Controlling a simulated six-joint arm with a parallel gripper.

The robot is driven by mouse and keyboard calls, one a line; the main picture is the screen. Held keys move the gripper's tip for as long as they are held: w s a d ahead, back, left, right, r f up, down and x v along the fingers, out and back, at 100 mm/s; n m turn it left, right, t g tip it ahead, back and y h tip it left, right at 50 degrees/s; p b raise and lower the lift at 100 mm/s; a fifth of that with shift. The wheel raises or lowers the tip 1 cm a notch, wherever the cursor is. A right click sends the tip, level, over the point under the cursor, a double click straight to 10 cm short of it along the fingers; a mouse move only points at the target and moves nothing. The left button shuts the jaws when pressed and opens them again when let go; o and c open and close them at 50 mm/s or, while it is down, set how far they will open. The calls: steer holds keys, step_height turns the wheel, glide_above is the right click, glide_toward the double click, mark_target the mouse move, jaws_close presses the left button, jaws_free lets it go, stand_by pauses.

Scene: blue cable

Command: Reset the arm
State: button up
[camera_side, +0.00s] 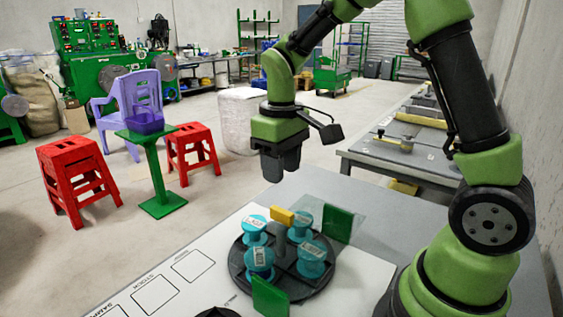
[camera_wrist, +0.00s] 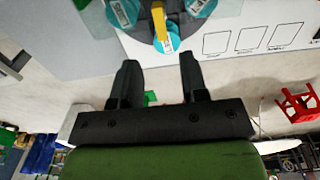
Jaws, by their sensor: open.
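My gripper (camera_side: 281,165) hangs from the green wrist above the table's far edge, behind the round dark carousel (camera_side: 240,265). Its two black fingers also show in the wrist view (camera_wrist: 158,80). They stand apart with nothing between them. The carousel holds several blue spools with white labels, such as the front left one (camera_side: 260,262) and the right one (camera_side: 312,260). A yellow piece (camera_side: 282,216) sits at the top of the carousel's centre post. My gripper is above and clear of the spools. In the wrist view, spools and the yellow piece (camera_wrist: 159,20) show at the top edge.
Green plates stand at the carousel's front (camera_side: 270,297) and right (camera_side: 338,224). A white sheet with printed squares (camera_side: 155,294) lies on the table to the left. Red stools (camera_side: 75,178) and a green stand (camera_side: 158,175) are on the floor beyond. A grey workbench (camera_side: 400,160) stands behind right.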

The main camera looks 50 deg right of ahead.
steer(key=shift+r, duration=0.35)
steer(key=s+a+r+m+t+y, duration=0.1)
steer(key=s+a+r+m+t, duration=0.1)
steer(key=s+r, duration=0.3)
steer(key=s+a+r+m+t+y, duration=0.1)
steer(key=s+r+t, duration=0.4)
steer(key=s, duration=0.5)
steer(key=shift+a+m, duration=0.5)
steer(key=shift+a, duration=0.6)
steer(key=shift+s+r, duration=0.1)
